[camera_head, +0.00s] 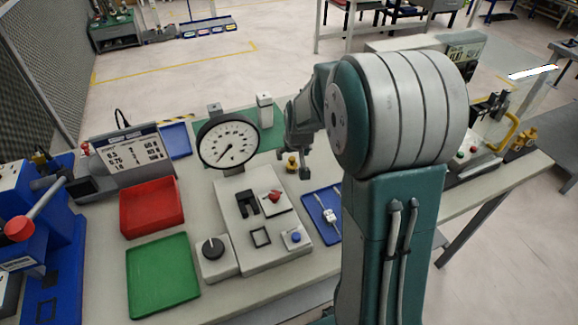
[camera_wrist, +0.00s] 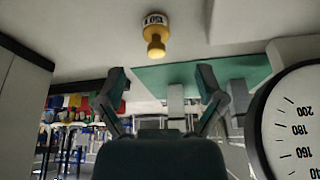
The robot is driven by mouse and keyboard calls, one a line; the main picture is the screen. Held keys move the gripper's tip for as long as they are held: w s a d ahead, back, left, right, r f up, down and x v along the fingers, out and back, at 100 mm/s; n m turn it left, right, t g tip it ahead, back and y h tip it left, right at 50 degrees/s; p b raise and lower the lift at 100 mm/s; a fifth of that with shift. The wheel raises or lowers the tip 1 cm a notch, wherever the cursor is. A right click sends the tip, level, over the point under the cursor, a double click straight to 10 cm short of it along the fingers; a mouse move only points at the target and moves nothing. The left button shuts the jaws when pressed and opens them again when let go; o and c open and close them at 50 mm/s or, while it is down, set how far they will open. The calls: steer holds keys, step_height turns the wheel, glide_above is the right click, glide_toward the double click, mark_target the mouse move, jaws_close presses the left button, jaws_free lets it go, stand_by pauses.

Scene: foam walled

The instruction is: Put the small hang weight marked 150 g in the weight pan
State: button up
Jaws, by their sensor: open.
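A small yellow weight (camera_head: 292,162) stands on the bench beside my gripper in the head view. In the wrist view, which looks upside down, the yellow weight (camera_wrist: 155,34) has a white label that seems to read 150. My gripper (camera_wrist: 160,76) is open and empty, its two fingers spread apart, with the weight beyond the fingertips and not between them. In the head view my gripper (camera_head: 302,170) points down close to the weight, partly hidden by my arm. I cannot make out for certain which part is the weight pan.
A dial gauge (camera_head: 228,142) stands left of my gripper and also fills the right of the wrist view (camera_wrist: 292,130). A grey fixture (camera_head: 262,228), a red tray (camera_head: 150,208), a green tray (camera_head: 162,274) and a blue tray (camera_head: 318,205) share the bench.

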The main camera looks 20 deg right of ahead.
mark_target(292, 164)
steer(key=x, duration=0.2)
steer(key=shift+w+d+f, duration=0.15)
steer(key=shift+d+f, duration=0.15)
steer(key=shift+d, duration=0.05)
steer(key=x, duration=0.4)
steer(key=shift+a+f, duration=0.2)
steer(key=shift+a, duration=0.15)
steer(key=shift+d+f, duration=0.15)
steer(key=shift+d, duration=0.2)
steer(key=c, duration=0.9)
jaws_close()
steer(key=shift+a, duration=0.15)
